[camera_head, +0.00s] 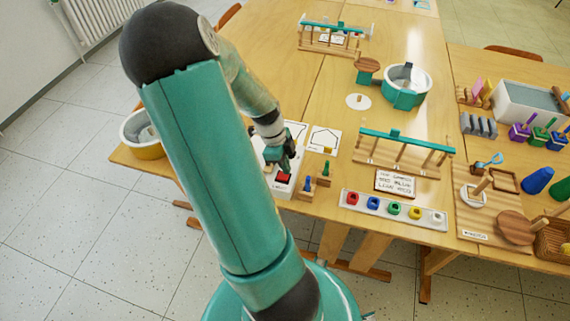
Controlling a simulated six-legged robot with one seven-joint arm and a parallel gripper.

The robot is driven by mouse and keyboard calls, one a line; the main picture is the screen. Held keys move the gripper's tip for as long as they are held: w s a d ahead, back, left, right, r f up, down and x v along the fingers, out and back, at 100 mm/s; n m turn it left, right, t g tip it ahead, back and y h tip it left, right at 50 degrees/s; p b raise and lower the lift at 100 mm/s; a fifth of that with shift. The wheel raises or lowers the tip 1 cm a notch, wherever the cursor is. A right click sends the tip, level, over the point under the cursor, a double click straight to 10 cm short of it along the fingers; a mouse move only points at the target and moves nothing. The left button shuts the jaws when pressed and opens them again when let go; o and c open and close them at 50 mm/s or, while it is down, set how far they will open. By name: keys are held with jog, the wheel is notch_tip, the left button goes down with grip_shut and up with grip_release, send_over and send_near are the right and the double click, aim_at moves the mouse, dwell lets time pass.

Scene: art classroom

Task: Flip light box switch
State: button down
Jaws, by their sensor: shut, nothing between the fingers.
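The light box (287,189) is a white box near the front left edge of the table, partly hidden behind my arm. A red switch (283,178) sits on its near end. My gripper (286,167) is shut and empty, pointing down just above or at the red switch; I cannot tell whether it touches. White cards with black outlines (324,139) lie at the box's far side.
Blue and green pegs on small wooden bases (325,172) stand right beside the box. A strip with several coloured knobs (393,211), a wooden rack with a teal bar (405,150) and a teal-and-white pot (405,88) lie further right. A yellow-and-white bowl (143,134) is at the left edge.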

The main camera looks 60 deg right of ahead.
jog(key=shift+s+a+r, duration=0.1)
jog(key=shift+a+r, duration=0.2)
jog(key=shift+a, duration=0.4)
jog(key=shift+d+r, duration=0.1)
